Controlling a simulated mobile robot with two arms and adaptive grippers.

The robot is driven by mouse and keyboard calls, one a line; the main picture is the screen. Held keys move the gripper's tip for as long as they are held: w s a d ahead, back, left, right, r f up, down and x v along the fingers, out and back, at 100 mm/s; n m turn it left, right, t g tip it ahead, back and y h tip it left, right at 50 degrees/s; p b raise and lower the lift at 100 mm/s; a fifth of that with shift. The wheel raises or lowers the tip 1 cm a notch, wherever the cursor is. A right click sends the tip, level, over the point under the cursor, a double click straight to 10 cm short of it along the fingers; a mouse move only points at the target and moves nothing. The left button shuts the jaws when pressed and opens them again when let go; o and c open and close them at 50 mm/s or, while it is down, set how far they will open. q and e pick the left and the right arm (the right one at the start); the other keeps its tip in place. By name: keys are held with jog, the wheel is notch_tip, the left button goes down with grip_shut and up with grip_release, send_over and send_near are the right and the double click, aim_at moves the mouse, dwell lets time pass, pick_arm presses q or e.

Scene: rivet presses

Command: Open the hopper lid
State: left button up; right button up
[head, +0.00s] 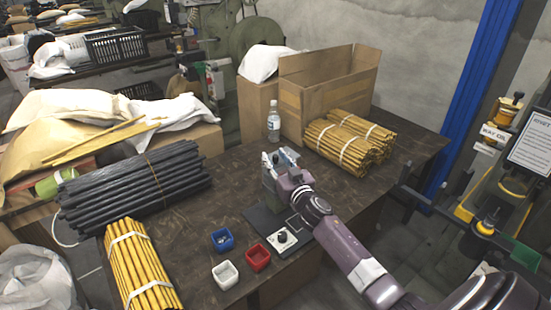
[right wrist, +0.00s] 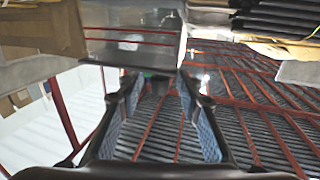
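A small grey rivet press (head: 269,179) stands on a dark base plate in the middle of the bench, partly hidden by my right gripper (head: 285,168). In the right wrist view a shiny metal surface (right wrist: 132,35) with red reflected lines lies just ahead of the fingertips; it looks like the hopper or its lid. My right gripper also shows there (right wrist: 160,88), its two fingers apart with a gap between them. I cannot tell whether the fingers touch the metal, or whether the lid is raised. My left gripper is not in view.
Blue (head: 222,240), white (head: 225,274) and red (head: 257,258) bins and a white control box (head: 284,240) sit in front of the press. Black rods (head: 140,185) lie left, yellow rods (head: 345,140) behind right. A bottle (head: 273,122) and open carton (head: 330,85) stand behind.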

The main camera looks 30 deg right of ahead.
jog(key=shift+c, duration=0.5)
grip_shut()
jog(key=shift+s, duration=0.1)
